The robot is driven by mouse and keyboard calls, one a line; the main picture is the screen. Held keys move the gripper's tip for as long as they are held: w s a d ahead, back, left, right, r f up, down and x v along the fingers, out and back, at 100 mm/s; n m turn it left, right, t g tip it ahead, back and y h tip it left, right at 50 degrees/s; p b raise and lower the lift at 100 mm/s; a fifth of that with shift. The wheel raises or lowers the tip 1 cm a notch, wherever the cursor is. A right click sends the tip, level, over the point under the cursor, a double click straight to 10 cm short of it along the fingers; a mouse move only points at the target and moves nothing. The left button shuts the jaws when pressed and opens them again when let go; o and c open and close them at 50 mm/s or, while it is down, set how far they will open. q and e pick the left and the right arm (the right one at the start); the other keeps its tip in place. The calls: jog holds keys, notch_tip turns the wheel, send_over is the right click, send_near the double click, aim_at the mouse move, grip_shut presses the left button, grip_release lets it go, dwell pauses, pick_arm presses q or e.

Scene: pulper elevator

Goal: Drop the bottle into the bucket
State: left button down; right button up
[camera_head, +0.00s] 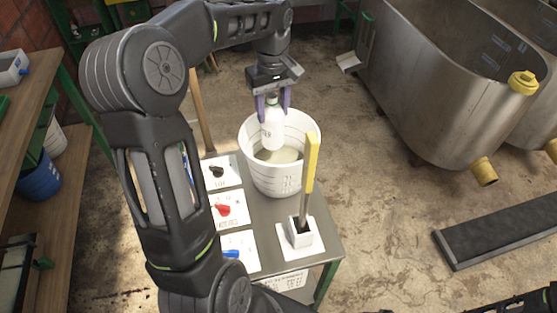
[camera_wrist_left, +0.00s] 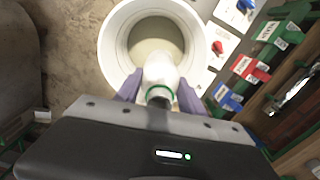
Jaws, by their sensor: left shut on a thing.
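The white bottle (camera_head: 272,128) hangs upright between the purple fingers of my left gripper (camera_head: 273,104), which is shut on it. The white bucket (camera_head: 280,178) stands on a small grey table, and the bottle's lower part shows over its mouth, with pale contents below. In the left wrist view the bottle (camera_wrist_left: 160,75) is between the fingers (camera_wrist_left: 160,92), in front of the bucket (camera_wrist_left: 112,50). I cannot tell exactly how far its base is below the rim. My right gripper is not clearly in view.
A yellow-handled tool (camera_head: 311,165) stands in a white holder (camera_head: 301,236) at the bucket's front right. Cards with black, red (camera_head: 225,210) and blue items lie to the left on the table (camera_head: 270,225). Large metal tanks (camera_head: 440,90) stand at the right.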

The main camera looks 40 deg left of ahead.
pick_arm(q)
jog(key=shift+f+b, duration=0.45)
jog(key=shift+f, duration=0.5)
jog(key=c, duration=0.6)
grip_release()
jog(key=shift+r, duration=0.15)
notch_tip(320, 180, up, 8)
jog(key=shift+f+p, duration=0.2)
jog(key=shift+p, duration=0.3)
